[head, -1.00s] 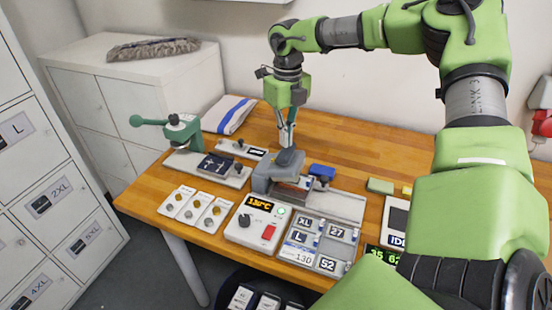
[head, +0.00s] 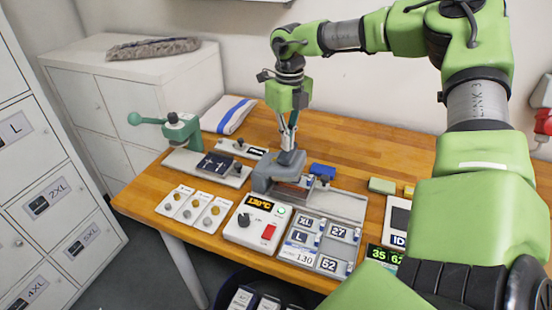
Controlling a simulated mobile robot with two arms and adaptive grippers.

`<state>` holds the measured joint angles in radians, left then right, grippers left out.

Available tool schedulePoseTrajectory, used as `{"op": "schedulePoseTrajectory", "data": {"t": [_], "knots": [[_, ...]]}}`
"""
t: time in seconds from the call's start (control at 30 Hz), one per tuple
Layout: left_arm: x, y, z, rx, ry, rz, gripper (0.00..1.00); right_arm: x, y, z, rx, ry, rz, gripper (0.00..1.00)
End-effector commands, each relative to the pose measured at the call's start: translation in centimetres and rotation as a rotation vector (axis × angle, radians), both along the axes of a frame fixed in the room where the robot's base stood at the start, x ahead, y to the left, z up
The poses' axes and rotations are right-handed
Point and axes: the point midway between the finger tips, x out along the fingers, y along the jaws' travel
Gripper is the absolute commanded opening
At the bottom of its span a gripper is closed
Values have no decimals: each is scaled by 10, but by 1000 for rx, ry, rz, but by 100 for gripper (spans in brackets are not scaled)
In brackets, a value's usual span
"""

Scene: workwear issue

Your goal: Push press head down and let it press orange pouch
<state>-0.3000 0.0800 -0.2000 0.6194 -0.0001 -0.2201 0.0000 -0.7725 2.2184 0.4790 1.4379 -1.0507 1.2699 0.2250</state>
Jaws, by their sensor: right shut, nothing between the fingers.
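The grey press (head: 266,174) stands mid-table, with its dark grey press head (head: 291,159) at the top. My right gripper (head: 287,147) is shut and empty, pointing down with its fingertips at the top of the press head. They seem to touch it. A narrow orange-brown strip (head: 290,187) shows under the press head and may be the orange pouch; most of it is hidden by the press. I cannot tell how firmly the head bears on it. My left gripper is not in view.
A control box (head: 246,222) reading 130°C stands in front of the press, beside a tray of size tags (head: 312,241). The back right of the table is clear.

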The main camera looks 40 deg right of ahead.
Motion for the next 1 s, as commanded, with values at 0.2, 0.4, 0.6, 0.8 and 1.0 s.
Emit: {"op": "schedulePoseTrajectory", "data": {"t": [0.2,0.4,0.6,0.8,1.0], "knots": [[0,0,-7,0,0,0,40,-4,-2,-8,1,2,0,0],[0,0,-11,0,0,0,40,-8,-3,-12,1,2,0,0],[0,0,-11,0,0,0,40,-9,-4,-12,1,3,1,0],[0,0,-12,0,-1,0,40,-9,-4,-13,2,2,0,0],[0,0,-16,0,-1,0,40,-10,-4,-16,2,2,0,0]]}}
